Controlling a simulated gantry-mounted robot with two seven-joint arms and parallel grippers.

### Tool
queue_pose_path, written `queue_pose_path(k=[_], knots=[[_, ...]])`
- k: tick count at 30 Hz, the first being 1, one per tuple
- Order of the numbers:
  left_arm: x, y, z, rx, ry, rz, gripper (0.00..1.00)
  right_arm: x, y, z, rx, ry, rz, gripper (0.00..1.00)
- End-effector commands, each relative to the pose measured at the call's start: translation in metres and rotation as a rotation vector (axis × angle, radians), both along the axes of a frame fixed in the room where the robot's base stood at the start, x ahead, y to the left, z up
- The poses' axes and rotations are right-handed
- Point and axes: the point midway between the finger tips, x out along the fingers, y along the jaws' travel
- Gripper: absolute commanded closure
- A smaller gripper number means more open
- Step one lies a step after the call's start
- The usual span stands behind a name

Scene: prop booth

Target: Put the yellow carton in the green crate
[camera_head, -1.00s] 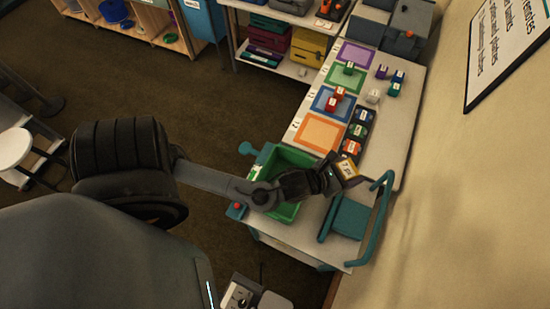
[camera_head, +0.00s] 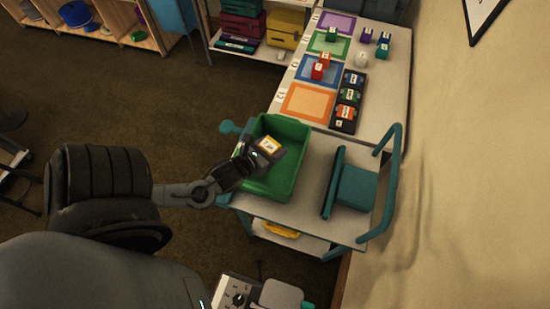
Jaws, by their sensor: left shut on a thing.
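The green crate (camera_head: 291,177) stands on the near end of the cart top, its open side up. My left gripper (camera_head: 266,149) is shut on the yellow carton (camera_head: 270,144), a small box with a white, dark-marked label. The carton and the gripper appear over the crate's opening, towards its left half. I cannot tell how high the carton is above the crate floor. The gripper and wrist hide part of the crate's left wall. My right gripper is not in view.
A teal box (camera_head: 356,187) and a teal handle rail (camera_head: 393,170) are right of the crate. Beyond it lie a black tray (camera_head: 345,125) of labelled blocks, an orange mat (camera_head: 308,102) and other coloured mats. The wall borders the right side.

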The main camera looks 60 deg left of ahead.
Motion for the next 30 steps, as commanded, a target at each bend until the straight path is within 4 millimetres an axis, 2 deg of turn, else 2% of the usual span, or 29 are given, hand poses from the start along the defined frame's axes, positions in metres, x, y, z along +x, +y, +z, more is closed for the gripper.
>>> queue_pose_path(k=[5, 12, 18, 26, 30], knots=[[0.013, 0.018, -0.015, 0.004, -0.002, 0.004, 0.72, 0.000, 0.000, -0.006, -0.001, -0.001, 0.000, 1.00], [0.048, 0.052, -0.044, 0.004, -0.003, 0.006, 0.72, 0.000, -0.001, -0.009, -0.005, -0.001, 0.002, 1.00], [0.070, 0.074, -0.063, 0.002, -0.002, 0.005, 0.72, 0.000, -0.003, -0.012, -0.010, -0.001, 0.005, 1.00], [0.080, 0.083, -0.073, -0.001, 0.000, 0.006, 0.72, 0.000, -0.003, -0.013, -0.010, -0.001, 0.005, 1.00], [0.080, 0.083, -0.088, -0.001, 0.001, 0.006, 0.72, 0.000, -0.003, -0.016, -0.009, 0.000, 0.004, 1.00]])
